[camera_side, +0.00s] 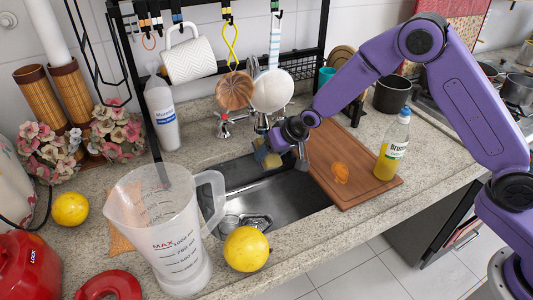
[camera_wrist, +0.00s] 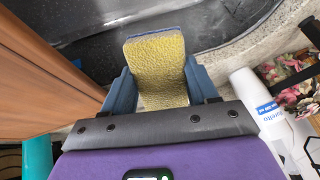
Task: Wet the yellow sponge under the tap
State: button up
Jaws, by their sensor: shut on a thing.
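In the wrist view the yellow sponge (camera_wrist: 158,70) sits between the two blue fingers of my gripper (camera_wrist: 163,85), which are shut on its sides. In the side view my gripper (camera_side: 280,143) holds the sponge (camera_side: 268,157) over the back part of the steel sink (camera_side: 285,195). The tap (camera_side: 226,120) shows on the counter behind the sink, left of my gripper. Its spout is partly hidden behind my gripper and the hanging utensils. I cannot tell whether water runs.
A wooden board (camera_side: 340,165) lies right of the sink, with a yellow bottle (camera_side: 393,145) on it. A clear measuring jug (camera_side: 170,230) and a yellow fruit (camera_side: 246,249) stand at the front left. A white bottle (camera_side: 162,110) stands behind. A black rack (camera_side: 318,45) with hanging utensils rises behind the sink.

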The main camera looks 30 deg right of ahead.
jog(key=shift+d, duration=0.3)
